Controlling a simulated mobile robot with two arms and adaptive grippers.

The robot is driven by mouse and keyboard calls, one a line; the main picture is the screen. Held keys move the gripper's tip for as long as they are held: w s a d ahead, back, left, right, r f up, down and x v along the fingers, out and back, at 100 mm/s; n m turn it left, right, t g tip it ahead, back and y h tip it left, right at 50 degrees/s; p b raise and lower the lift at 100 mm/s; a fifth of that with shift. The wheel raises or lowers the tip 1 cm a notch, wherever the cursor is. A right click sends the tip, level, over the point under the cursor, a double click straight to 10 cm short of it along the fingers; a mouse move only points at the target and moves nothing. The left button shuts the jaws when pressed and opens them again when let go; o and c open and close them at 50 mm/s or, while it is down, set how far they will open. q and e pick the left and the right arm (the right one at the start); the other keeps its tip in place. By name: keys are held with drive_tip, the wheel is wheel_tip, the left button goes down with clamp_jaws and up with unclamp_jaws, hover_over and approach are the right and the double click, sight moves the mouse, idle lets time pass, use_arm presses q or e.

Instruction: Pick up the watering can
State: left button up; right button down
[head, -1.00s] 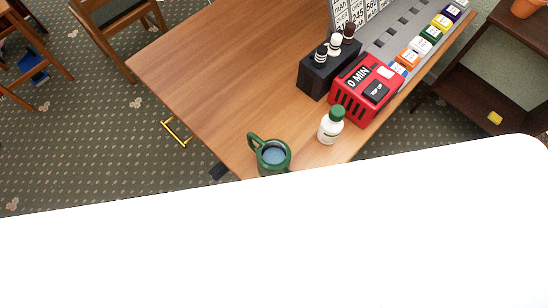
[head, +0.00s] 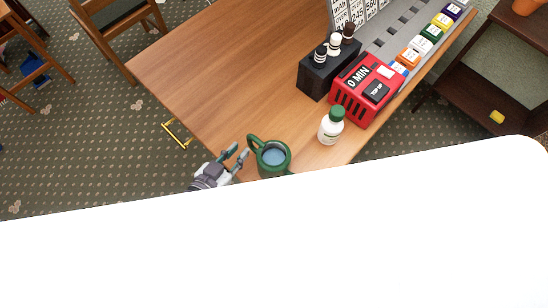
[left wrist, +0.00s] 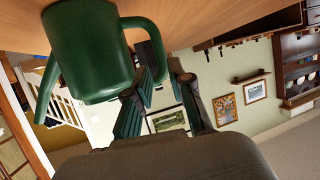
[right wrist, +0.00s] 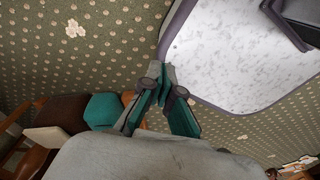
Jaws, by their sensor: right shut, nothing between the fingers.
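The green watering can (head: 274,160) stands near the corner of the wooden table, its loop handle toward the left and its inside bluish. White covers its lower edge in the head view. My left gripper (head: 238,155) is open beside the handle at the table's edge. In the left wrist view the can (left wrist: 90,55) fills the upper left, and its handle (left wrist: 155,45) reaches toward the space between the parted fingers (left wrist: 165,85). I cannot tell whether they touch it. My right gripper (right wrist: 166,80) is shut and empty, seen only in the right wrist view, away from the can.
A white bottle with a green cap (head: 330,128) stands right of the can. Behind it are a red timer box (head: 347,103) and a black holder (head: 316,78). The table's left part (head: 215,75) is clear. A dark shelf (head: 465,80) stands at right.

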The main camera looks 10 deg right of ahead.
sight(249, 137)
use_arm(q)
drive_tip(key=shift+r+p+x, duration=0.15)
drive_tip(key=shift+p+x, duration=0.15)
drive_tip(key=shift+x, duration=1.3)
drive_tip(key=shift+r+p+x, duration=0.15)
drive_tip(key=shift+p+x, duration=0.15)
drive_tip(key=shift+x, duration=1.25)
drive_tip(key=shift+w, duration=0.15)
drive_tip(key=shift+c, duration=0.2)
clamp_jaws()
drive_tip(key=shift+r, duration=0.1)
